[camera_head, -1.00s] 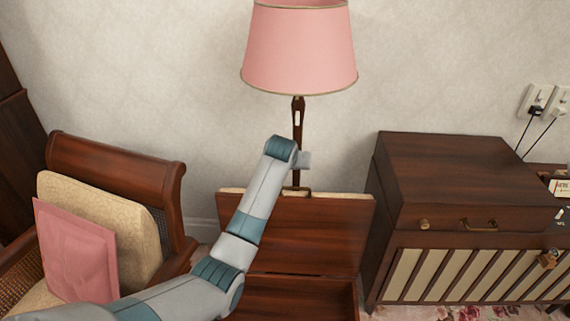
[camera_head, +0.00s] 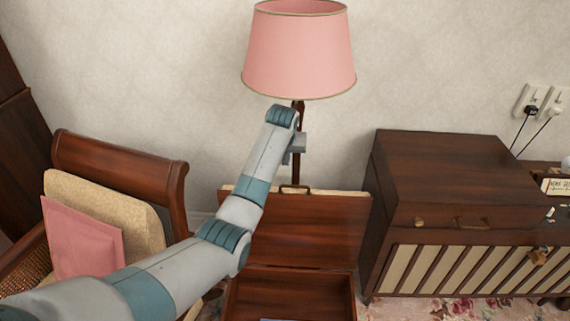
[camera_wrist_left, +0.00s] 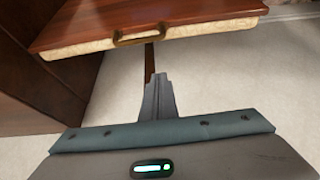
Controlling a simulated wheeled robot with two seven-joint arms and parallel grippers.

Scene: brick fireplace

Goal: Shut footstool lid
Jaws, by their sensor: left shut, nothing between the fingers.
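The footstool's wooden lid (camera_head: 310,232) stands open, raised upright behind the open box (camera_head: 300,292), with a cream cushioned edge and a handle (camera_head: 295,188) at its top. My left arm reaches over the box toward the lid's top. My left gripper (camera_head: 295,150) is just behind and above the lid's top edge, partly hidden by my wrist. In the left wrist view the shut, empty fingers (camera_wrist_left: 158,92) point toward the lid (camera_wrist_left: 140,20) and its handle (camera_wrist_left: 142,36), apart from them. My right gripper is not in view.
A lamp with a pink shade (camera_head: 299,52) stands behind the footstool, its pole close to my gripper. An armchair with a pink cushion (camera_head: 80,240) is at left. A wooden cabinet (camera_head: 450,170) stands at right.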

